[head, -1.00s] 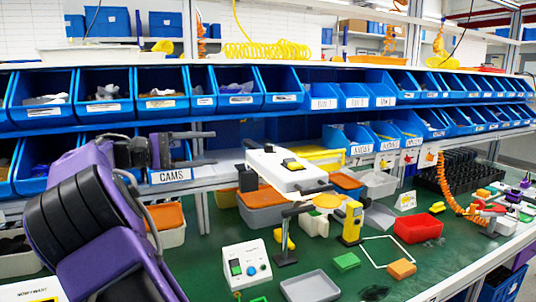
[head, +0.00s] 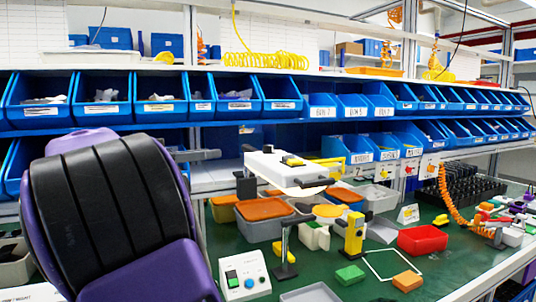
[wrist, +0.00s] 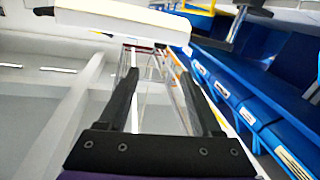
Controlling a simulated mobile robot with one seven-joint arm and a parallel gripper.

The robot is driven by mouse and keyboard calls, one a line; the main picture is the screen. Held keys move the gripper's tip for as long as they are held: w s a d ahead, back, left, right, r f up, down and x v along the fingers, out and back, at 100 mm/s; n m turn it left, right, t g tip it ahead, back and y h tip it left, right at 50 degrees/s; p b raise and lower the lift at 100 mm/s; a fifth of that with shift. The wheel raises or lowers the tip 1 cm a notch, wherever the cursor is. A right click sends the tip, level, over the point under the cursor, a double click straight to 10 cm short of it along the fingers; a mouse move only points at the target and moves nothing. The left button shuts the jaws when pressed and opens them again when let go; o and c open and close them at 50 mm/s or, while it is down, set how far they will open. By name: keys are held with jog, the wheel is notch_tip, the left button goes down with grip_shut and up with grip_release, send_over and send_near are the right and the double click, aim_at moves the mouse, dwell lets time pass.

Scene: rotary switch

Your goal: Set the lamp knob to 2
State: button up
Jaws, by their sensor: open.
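The white control box (head: 244,274) stands on the green bench top at the lower middle of the head view. It carries a green switch (head: 232,279), a pale round knob (head: 249,283) and a blue round part (head: 263,279). I cannot read any scale or pointer position. A white lamp-like unit (head: 283,171) on a dark stand is above and behind the box. My gripper (wrist: 160,78) is open in the wrist view, its two dark fingers apart with nothing between them. It is away from the control box, which the wrist view does not show.
My purple and black arm covers the lower left of the head view. Blue bins (head: 170,97) line the shelves behind.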

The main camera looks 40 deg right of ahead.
aim_at(264, 147)
jog(key=shift+m, duration=0.4)
jog(key=d, duration=0.5)
jog(key=s+d, duration=0.1)
jog(key=d, duration=0.5)
jog(key=s+d, duration=0.1)
jog(key=d, duration=0.5)
jog(key=shift+d, duration=0.1)
grip_shut()
